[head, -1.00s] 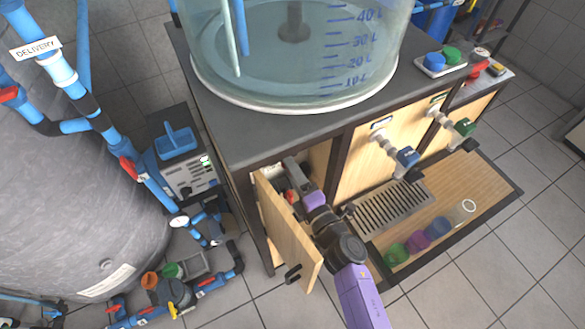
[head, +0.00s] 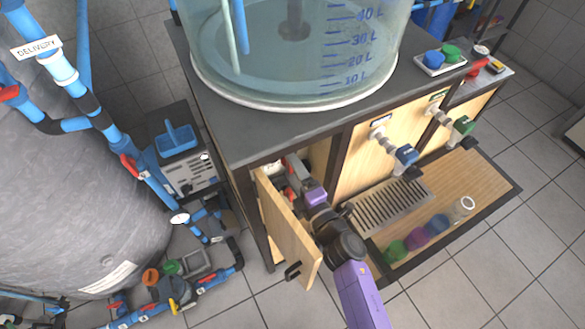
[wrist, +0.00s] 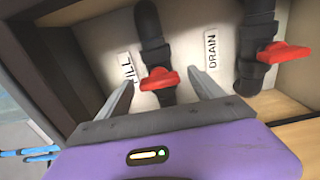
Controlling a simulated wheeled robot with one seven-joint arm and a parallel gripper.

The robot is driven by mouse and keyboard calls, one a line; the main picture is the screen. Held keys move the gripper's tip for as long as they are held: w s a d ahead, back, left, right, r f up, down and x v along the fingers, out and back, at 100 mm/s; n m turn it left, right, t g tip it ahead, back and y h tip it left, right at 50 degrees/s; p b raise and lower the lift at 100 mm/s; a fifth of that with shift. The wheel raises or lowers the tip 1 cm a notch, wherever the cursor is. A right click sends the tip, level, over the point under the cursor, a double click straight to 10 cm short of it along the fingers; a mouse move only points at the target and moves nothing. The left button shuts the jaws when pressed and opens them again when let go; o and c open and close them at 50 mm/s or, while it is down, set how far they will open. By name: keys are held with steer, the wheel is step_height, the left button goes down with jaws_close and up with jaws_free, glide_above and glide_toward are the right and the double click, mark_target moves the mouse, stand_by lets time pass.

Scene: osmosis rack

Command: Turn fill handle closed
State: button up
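The red fill handle (wrist: 159,79) is on a dark vertical pipe beside the FILL label (wrist: 127,68) in the wrist view. It lies roughly crosswise to the pipe. My gripper (wrist: 165,82) is open, with one finger on each side of the handle and a gap visible on both sides. In the head view my gripper (head: 303,180) reaches into the open cabinet, and the fill handle cannot be clearly told apart there.
The red drain handle (wrist: 284,52) sits to the right, by the DRAIN label (wrist: 212,47). The open wooden door (head: 288,232) stands close to my arm's left. A clear tank (head: 295,50) stands on the counter above. A drip grate (head: 390,205) lies to the right.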

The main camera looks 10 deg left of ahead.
steer(key=shift+s, duration=0.1)
steer(key=v, duration=0.7)
steer(key=shift+s+d+p, duration=0.2)
steer(key=shift+s+p, duration=0.05)
steer(key=shift+p, duration=0.1)
stand_by(0.3)
